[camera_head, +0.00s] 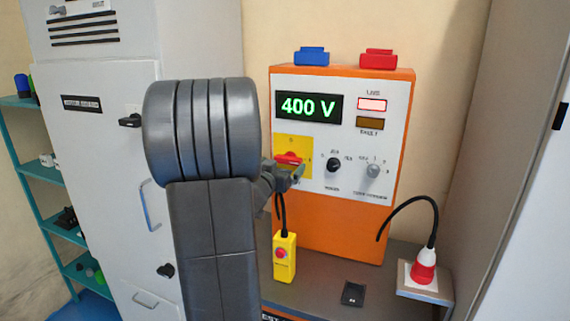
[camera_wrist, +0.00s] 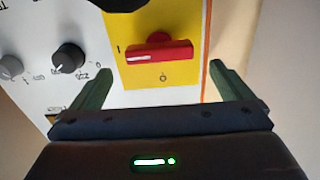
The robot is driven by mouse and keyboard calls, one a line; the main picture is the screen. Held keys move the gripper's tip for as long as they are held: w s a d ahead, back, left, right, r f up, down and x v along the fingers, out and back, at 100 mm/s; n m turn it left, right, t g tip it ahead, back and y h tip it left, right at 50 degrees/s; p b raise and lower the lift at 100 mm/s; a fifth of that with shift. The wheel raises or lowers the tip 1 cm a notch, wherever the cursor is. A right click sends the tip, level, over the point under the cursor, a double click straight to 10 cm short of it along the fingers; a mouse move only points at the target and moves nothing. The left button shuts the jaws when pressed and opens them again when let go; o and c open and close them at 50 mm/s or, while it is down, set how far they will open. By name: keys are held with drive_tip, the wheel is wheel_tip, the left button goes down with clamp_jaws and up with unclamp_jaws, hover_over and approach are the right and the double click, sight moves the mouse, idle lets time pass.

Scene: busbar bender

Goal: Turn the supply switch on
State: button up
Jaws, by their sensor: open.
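The supply switch (camera_head: 288,159) is a red handle on a yellow plate at the left of the orange box's white front panel. In the wrist view the red switch handle (camera_wrist: 158,54) lies crosswise in the picture, with a white mark at its left end pointing toward the "I" label. In the head view my gripper (camera_head: 287,178) is at the panel beside the switch, partly hidden by my arm.
The display (camera_head: 307,107) reads 400 V and the upper indicator lamp (camera_head: 372,104) is lit. Black (camera_head: 333,165) and grey (camera_head: 373,170) knobs sit right of the switch. A yellow pendant (camera_head: 284,258) hangs below. A red plug (camera_head: 424,266) stands at right.

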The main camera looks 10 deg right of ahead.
sight(286, 160)
drive_tip(key=v, duration=0.9)
drive_tip(key=shift+s, duration=0.15)
drive_tip(key=p+x, duration=0.1)
drive_tip(key=x, duration=1.3)
drive_tip(key=shift+a, duration=0.1)
drive_tip(key=shift+s+a, duration=0.1)
drive_tip(key=shift+s, duration=0.1)
